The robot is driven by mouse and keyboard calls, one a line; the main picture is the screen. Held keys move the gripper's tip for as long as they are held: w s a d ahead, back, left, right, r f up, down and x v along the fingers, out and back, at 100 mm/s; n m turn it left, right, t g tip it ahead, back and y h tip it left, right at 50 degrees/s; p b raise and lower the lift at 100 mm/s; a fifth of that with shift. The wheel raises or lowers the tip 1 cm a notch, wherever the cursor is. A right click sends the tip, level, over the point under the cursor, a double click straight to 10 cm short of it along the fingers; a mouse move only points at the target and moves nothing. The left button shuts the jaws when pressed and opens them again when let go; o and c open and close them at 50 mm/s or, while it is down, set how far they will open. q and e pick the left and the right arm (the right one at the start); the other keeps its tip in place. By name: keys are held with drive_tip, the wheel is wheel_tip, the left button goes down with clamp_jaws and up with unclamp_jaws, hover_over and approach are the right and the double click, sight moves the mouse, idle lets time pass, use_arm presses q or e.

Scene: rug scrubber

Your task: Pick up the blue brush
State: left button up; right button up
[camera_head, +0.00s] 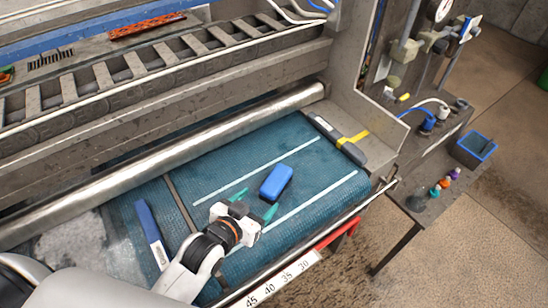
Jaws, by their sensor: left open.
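The blue brush (276,183) looks like a rounded blue block and lies on the wet teal rug (225,174), between two white stripes. My left gripper (254,209) reaches in from the lower left with its teal-tipped fingers open. The fingers point toward the near end of the brush, and nothing is held between them. In this view the right fingertip appears close to the brush; I cannot tell whether it touches. The brush's underside is hidden. My right gripper is not in view.
A long blue bar with a white label (152,235) lies left of my arm. A metal roller (180,163) runs behind the rug. A dark tool with a yellow band (338,140) lies at the rug's right end. A side table (425,202) holds small bottles and a blue bin (474,150).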

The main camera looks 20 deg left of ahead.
sight(275, 179)
use_arm(q)
drive_tip(key=shift+w+r, duration=0.1)
drive_tip(key=shift+w, duration=0.9)
drive_tip(key=x, duration=0.1)
drive_tip(key=p+x, duration=0.1)
drive_tip(key=x, duration=0.2)
drive_tip(key=shift+d, duration=0.3)
drive_tip(key=shift+w+f, duration=0.2)
drive_tip(key=shift+w, duration=0.1)
drive_tip(key=w+p, duration=0.1)
drive_tip(key=w, duration=0.1)
drive_tip(key=shift+w+a+f+p, duration=0.1)
drive_tip(key=shift+w+f+p, duration=0.25)
drive_tip(key=shift+f+p, duration=0.05)
drive_tip(key=shift+a+x, duration=0.2)
drive_tip(key=shift+x, duration=0.8)
drive_tip(key=shift+w+d+f, duration=0.2)
drive_tip(key=shift+d, duration=0.05)
drive_tip(key=shift+s, duration=0.1)
drive_tip(key=shift+c, duration=0.8)
drive_tip(key=c, duration=0.9)
drive_tip(key=shift+c, duration=0.3)
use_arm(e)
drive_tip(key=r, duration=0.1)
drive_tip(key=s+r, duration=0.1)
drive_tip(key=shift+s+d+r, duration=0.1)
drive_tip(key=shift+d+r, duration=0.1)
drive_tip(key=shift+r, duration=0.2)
